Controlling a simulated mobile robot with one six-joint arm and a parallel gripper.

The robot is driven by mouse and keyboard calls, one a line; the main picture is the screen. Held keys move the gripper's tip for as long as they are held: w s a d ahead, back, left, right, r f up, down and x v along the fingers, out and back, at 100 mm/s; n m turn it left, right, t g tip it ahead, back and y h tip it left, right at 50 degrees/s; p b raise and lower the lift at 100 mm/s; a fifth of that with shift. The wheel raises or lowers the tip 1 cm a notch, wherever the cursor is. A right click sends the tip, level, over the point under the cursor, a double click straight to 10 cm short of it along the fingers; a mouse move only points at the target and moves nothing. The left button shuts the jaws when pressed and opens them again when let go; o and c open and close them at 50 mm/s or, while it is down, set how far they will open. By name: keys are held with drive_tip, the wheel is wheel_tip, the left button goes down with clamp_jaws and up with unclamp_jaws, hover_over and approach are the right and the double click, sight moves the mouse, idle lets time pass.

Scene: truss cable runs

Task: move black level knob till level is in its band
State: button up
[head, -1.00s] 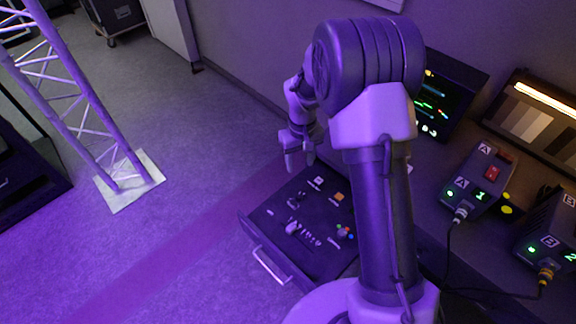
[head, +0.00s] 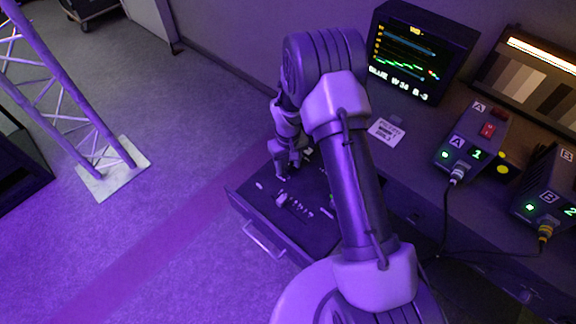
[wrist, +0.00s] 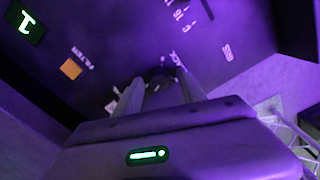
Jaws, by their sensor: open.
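My gripper (head: 283,170) is over the far left part of the dark control panel (head: 262,203). In the wrist view my gripper (wrist: 158,84) points at the panel with its fingers apart. A dark rounded knob (wrist: 158,73) shows between and just beyond the fingertips; I cannot tell whether they touch it. Its lower part is hidden by the fingers. The monitor (head: 418,55) shows green traces between blue lines, and text that seems to read "BLUE W 34 B -3".
An orange square (wrist: 70,69) beside the word "FILTER" is on the panel. Two camera control boxes, A (head: 470,145) and B (head: 548,190), stand at right with cables. A white card (head: 385,131) lies below the monitor. A truss (head: 75,110) stands left on open floor.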

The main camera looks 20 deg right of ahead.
clamp_jaws()
idle(0.4)
drive_tip(key=m+b, duration=0.2)
drive_tip(key=m, duration=0.4)
drive_tip(key=shift+m, duration=0.4)
drive_tip(key=m+b, duration=0.1)
drive_tip(key=m, duration=0.2)
drive_tip(key=shift+m, duration=0.3)
drive_tip(key=shift+m+b, duration=0.55)
drive_tip(key=shift+m, duration=1.25)
